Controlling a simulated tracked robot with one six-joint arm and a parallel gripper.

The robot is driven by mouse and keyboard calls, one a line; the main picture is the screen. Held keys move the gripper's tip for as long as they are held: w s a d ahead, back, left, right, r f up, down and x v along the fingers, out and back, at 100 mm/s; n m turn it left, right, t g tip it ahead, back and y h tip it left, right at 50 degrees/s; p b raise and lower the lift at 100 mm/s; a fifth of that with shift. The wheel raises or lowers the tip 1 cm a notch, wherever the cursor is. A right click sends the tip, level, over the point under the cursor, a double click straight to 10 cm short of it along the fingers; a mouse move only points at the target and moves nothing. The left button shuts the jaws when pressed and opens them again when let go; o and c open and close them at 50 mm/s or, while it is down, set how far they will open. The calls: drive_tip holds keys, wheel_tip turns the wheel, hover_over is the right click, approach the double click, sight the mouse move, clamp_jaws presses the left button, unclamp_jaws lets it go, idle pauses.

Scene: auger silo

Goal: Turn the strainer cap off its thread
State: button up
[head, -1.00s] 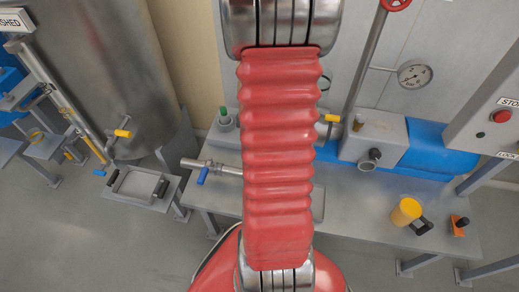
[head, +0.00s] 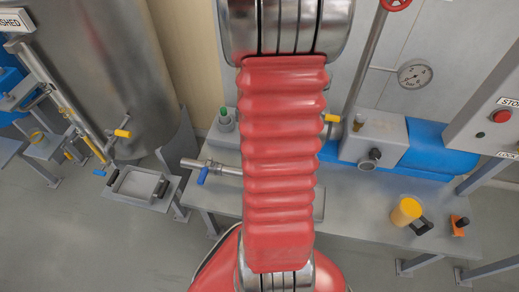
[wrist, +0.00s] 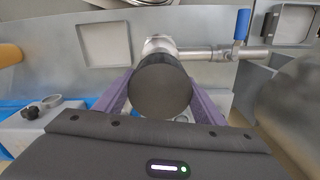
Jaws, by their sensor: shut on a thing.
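The strainer cap (wrist: 160,92) is a dark round cap seen end-on in the middle of the wrist view. My gripper (wrist: 160,84) has its purple fingers on the cap's left and right sides and is shut on it. Behind the cap, a pale metal fitting joins a pipe (wrist: 196,53) running right to a blue-handled valve (wrist: 242,24). The thread is hidden behind the cap. In the head view my red arm hides the cap and gripper; the blue-handled valve shows left of the arm (head: 202,176).
On the steel bench (head: 365,208) stand a yellow cylinder (head: 405,211) and an orange-handled item (head: 459,224). A black-handled tray (head: 138,187) is at left. A grey box with a knob (head: 372,140) sits behind. A red button (head: 502,116) is at right.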

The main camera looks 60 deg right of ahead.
drive_tip(key=shift+r, duration=3.15)
